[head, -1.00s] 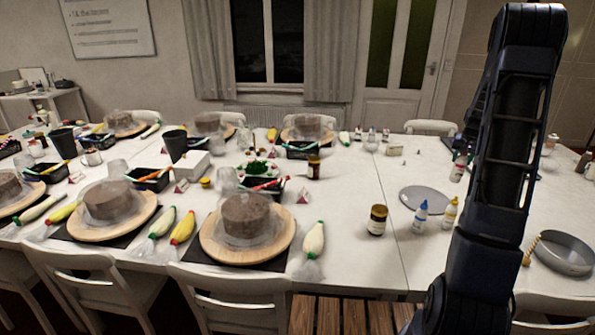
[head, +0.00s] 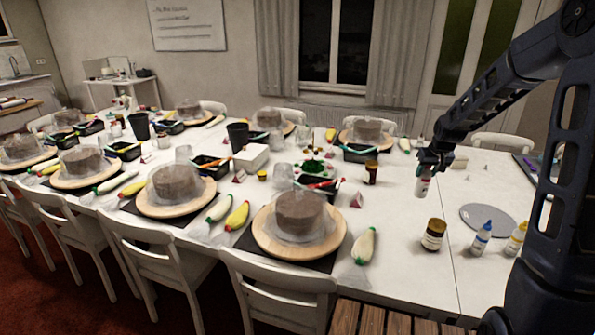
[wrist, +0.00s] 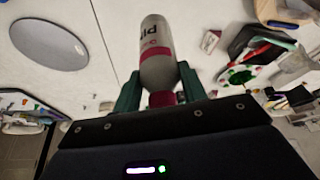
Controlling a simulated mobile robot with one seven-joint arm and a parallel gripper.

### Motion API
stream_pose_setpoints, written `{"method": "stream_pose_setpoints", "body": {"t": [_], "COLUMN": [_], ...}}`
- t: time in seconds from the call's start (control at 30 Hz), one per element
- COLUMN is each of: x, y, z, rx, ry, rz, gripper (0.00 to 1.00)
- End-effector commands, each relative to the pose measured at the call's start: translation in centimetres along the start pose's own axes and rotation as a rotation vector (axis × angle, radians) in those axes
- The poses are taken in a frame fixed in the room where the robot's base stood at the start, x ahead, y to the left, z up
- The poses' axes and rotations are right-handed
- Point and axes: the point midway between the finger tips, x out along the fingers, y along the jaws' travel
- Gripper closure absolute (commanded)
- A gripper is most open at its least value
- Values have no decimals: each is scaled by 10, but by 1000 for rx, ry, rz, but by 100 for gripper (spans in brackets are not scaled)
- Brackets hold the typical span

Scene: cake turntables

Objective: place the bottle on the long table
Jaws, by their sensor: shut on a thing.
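My gripper (head: 432,160) is shut on a small white bottle with a red band, and holds it above the right part of the long table. In the head view the bottle (head: 422,187) hangs below the gripper. In the wrist view the bottle (wrist: 156,55) sits between the two green fingers of the gripper (wrist: 160,88), with its red end toward the palm. The long white table (head: 400,215) runs across the head view, and its surface also shows in the wrist view (wrist: 108,60).
A round grey plate (head: 488,218), a brown jar (head: 433,235) and two small bottles, blue-capped (head: 481,238) and yellow-capped (head: 516,238), stand on the table's right part. Cakes on wooden turntables (head: 262,240) crowd the left. Chairs (head: 285,290) line the near edge. White table surface around the held bottle is clear.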

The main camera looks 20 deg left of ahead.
Motion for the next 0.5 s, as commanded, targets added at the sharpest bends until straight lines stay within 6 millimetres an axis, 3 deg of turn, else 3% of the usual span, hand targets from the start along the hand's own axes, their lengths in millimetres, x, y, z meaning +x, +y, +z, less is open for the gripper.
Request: {"method": "stream_pose_setpoints", "body": {"t": [0.1, 0.2, 0.5], "x": [-3, -4, 5], "y": [-27, -39, -43], "z": [6, 9, 15], "rx": [-48, -71, -80], "ry": [3, 2, 0], "rz": [-15, -22, -25], "gripper": [97, 97, 97]}}
